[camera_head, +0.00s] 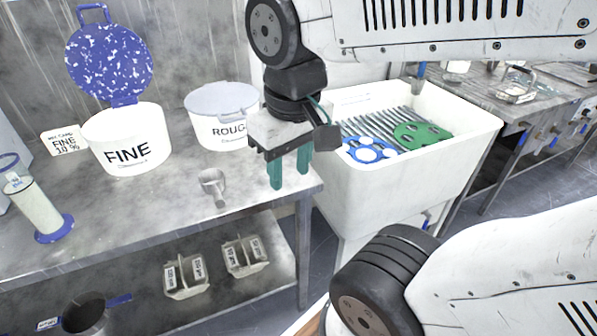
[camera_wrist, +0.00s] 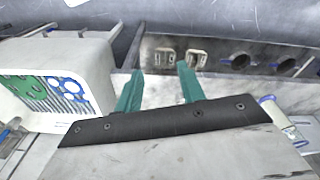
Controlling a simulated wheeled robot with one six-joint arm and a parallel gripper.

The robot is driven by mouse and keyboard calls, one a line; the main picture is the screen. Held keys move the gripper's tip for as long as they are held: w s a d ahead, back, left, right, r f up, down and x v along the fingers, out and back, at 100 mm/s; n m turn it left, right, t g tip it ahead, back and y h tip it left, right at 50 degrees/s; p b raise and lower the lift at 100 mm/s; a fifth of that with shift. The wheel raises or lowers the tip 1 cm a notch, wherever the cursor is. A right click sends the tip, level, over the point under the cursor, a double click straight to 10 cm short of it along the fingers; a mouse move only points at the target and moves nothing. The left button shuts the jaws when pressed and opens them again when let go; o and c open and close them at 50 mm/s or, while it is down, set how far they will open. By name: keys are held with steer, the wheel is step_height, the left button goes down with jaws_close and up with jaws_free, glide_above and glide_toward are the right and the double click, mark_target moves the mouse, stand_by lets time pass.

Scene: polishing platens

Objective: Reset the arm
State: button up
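My gripper (camera_head: 290,177) hangs over the right end of the metal bench, with its two green fingers pointing down. The fingers stand apart with nothing between them. In the wrist view my gripper (camera_wrist: 160,68) also shows two separate green fingers and an empty gap. My arm is bent, and its links cross the top and the lower right of the head view.
The bench (camera_head: 110,215) holds an open FINE tub (camera_head: 128,158), a lidded ROUGH tub (camera_head: 222,128), a small metal scoop (camera_head: 213,187) and a clear cylinder (camera_head: 40,212). A white sink (camera_head: 400,200) with blue and green discs stands right of my gripper. Two small caddies (camera_head: 186,277) sit below.

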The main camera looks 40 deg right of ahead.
steer(key=shift+s+f, duration=0.1)
steer(key=shift+s, duration=1)
steer(key=shift+a, duration=0.1)
steer(key=shift+c, duration=0.6)
